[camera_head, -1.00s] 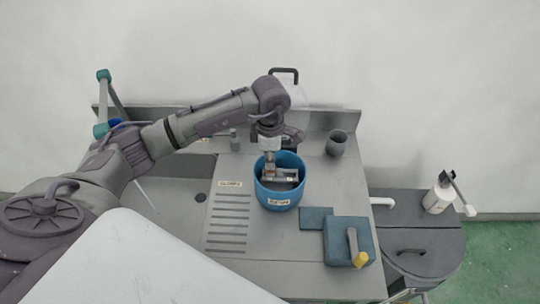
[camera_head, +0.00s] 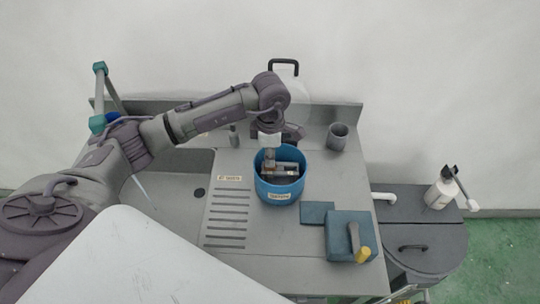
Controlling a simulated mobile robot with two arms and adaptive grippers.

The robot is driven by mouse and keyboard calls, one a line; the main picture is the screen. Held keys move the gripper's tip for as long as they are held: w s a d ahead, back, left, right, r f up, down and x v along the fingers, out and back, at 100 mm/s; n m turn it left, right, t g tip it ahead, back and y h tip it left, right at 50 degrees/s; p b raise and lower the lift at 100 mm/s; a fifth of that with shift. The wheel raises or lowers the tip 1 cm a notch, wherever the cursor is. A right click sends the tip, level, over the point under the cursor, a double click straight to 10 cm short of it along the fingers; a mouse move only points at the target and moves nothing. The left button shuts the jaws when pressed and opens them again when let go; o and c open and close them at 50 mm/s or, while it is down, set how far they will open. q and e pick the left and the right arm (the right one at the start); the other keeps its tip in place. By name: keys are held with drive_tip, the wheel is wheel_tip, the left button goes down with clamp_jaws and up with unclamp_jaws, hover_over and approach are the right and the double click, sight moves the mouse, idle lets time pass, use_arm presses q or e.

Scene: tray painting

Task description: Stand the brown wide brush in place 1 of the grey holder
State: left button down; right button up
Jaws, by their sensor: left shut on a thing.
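My left gripper (camera_head: 284,172) is down in the mouth of the blue bucket (camera_head: 279,195), pointing downward. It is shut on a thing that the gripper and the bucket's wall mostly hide. A small brownish patch (camera_head: 267,179) shows beside the fingers. I cannot tell for sure that it is the brown wide brush. A grey cup (camera_head: 338,136) stands empty-looking at the back right of the worktop. I cannot make out a grey holder with numbered places. My right gripper is not in view.
A teal block (camera_head: 338,250) with a yellow-ended handle (camera_head: 360,245) and a flat teal pad (camera_head: 316,213) lie right of the bucket. A sink (camera_head: 170,190) and slotted drainer (camera_head: 228,230) lie left. A white bottle (camera_head: 438,194) stands on the grey side unit.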

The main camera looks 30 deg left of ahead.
use_arm(q)
drive_tip(key=c, duration=1.1)
unclamp_jaws()
drive_tip(key=shift+o, duration=0.2)
drive_tip(key=shift+o, duration=0.3)
drive_tip(key=o, duration=0.4)
drive_tip(key=shift+r, duration=0.1)
drive_tip(key=shift+r+p, duration=1.45)
drive_tip(key=shift+r, duration=1.5)
